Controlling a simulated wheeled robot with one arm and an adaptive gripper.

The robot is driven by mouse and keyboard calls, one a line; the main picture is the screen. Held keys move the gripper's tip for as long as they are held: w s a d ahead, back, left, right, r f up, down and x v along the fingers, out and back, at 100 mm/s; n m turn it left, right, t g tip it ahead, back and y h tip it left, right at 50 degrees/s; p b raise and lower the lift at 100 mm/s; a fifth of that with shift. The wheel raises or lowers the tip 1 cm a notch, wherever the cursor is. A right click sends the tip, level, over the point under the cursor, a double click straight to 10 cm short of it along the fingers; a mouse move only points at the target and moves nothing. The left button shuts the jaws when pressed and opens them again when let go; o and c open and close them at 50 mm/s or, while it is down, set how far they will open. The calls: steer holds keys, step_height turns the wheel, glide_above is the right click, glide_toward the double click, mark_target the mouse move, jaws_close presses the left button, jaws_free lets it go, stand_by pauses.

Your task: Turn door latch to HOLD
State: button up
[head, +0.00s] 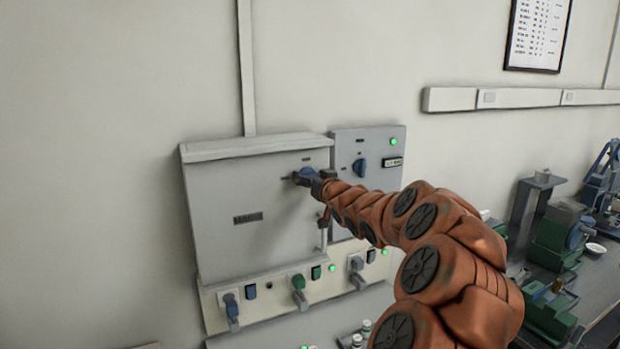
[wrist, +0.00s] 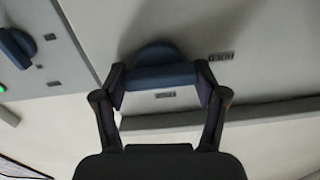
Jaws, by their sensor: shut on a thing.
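The door latch is a blue knob (head: 304,174) at the upper right of the grey door panel (head: 225,215). My gripper (head: 306,180) is at the knob, its arm reaching in from the right. In the wrist view, the blue latch (wrist: 155,55) lies between the two fingertips of my gripper (wrist: 161,82), which are shut on it from both sides. Its grip bar runs across from fingertip to fingertip. Two small dark labels sit by the knob, one of them (wrist: 221,56); their text is too small to read, so I cannot tell the marked position.
A narrower grey box (head: 367,150) with another blue knob (head: 359,168) and a green light stands just right. Below, a strip (head: 270,292) carries sockets, plugs and switches. A bench (head: 595,275) with green devices is at the right. The wall at left is clear.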

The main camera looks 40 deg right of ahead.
steer(key=shift+f+n+b, duration=0.1)
steer(key=shift+n+b, duration=0.35)
steer(key=shift+n, duration=0.15)
steer(key=o, duration=1.1)
steer(key=v, duration=1.2)
steer(key=shift+w, duration=0.1)
